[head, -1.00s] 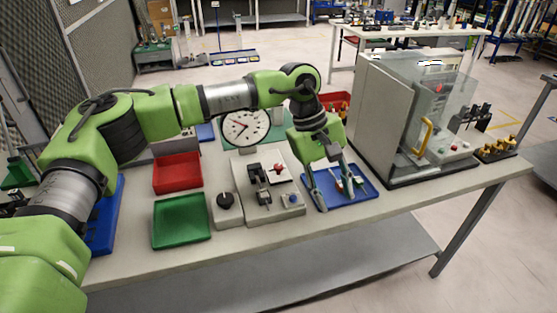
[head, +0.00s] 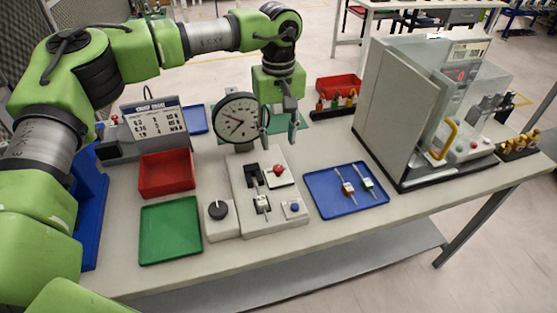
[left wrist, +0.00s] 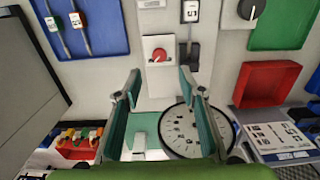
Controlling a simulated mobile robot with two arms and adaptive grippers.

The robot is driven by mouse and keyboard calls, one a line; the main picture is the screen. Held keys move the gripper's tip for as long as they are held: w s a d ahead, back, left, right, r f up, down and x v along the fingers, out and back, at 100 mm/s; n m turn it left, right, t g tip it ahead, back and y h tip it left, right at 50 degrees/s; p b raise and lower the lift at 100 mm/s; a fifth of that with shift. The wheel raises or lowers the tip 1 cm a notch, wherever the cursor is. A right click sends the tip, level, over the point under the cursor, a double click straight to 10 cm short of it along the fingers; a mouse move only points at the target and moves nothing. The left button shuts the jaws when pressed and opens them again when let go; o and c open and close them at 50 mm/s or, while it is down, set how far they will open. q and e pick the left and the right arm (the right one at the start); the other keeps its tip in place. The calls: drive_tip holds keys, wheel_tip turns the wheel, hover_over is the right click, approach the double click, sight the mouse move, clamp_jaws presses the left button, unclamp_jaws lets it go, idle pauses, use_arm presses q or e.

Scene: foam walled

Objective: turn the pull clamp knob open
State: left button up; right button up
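A red knob (head: 278,170) sits on a pale square plate on the grey fixture (head: 275,220), right of a dark slotted part. It also shows in the left wrist view (left wrist: 158,55), ahead of and between the fingertips. A black knob (head: 217,209) stands on a separate grey box; it shows in the left wrist view too (left wrist: 246,8). Which knob is the pull clamp knob is not labelled. My left gripper (head: 279,125) is open and empty, pointing down above the back of the fixture, apart from the red knob. My right gripper is not in view.
A round dial gauge (head: 238,118) stands close behind the fixture, beside my left gripper. A blue tray (head: 325,200) with two labelled pieces lies right of it. Red (head: 166,174) and green (head: 170,232) trays lie left. A clear-sided machine (head: 395,110) stands right.

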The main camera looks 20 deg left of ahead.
use_arm(q)
hover_over(278, 168)
wheel_tip(278, 168, down, 4)
drive_tip(key=shift+f+p, duration=0.1)
drive_tip(key=shift+p, duration=0.3)
wheel_tip(278, 168, down, 5)
drive_tip(key=shift+f+p, duration=0.1)
drive_tip(key=shift+p, duration=0.45)
drive_tip(key=shift+f, duration=0.2)
drive_tip(key=shift+w+f, duration=0.1)
drive_tip(key=shift+f, duration=0.1)
drive_tip(key=shift+c, duration=0.4)
clamp_jaws()
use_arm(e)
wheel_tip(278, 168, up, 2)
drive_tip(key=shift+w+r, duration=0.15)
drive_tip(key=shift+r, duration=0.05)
